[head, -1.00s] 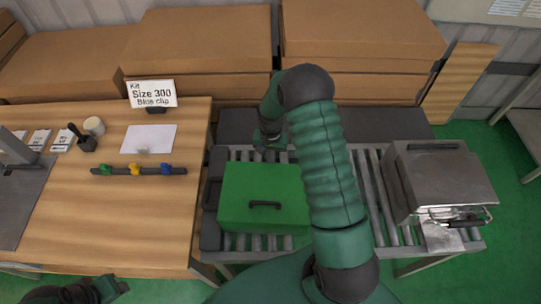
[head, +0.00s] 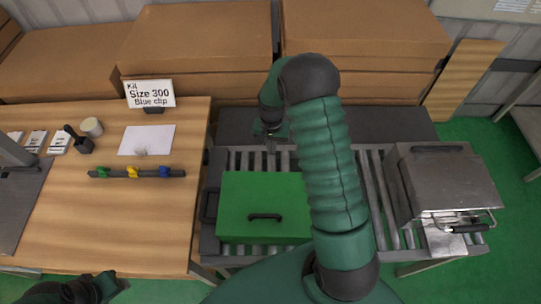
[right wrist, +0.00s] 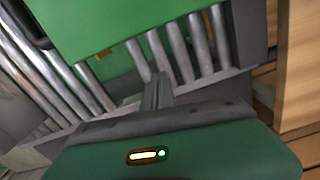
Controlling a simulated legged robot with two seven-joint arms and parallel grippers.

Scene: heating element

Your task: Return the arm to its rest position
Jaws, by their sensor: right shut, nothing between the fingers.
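My right arm rises through the middle of the head view and bends down at the far side. Its gripper (head: 271,143) is shut and empty above the roller conveyor, just behind the green box. In the right wrist view the shut fingers (right wrist: 152,92) show over the rollers, with the green box (right wrist: 100,22) at the top. My left gripper (head: 105,286) shows only partly at the bottom left of the head view; its fingers are not clear.
The closed green box (head: 265,200) with a black handle sits on the roller conveyor (head: 378,205). A metal case (head: 445,180) stands at its right end. The wooden table (head: 70,225) holds a clip rack (head: 137,172), paper (head: 147,139) and a sign (head: 150,93). Cardboard boxes (head: 200,38) stand behind.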

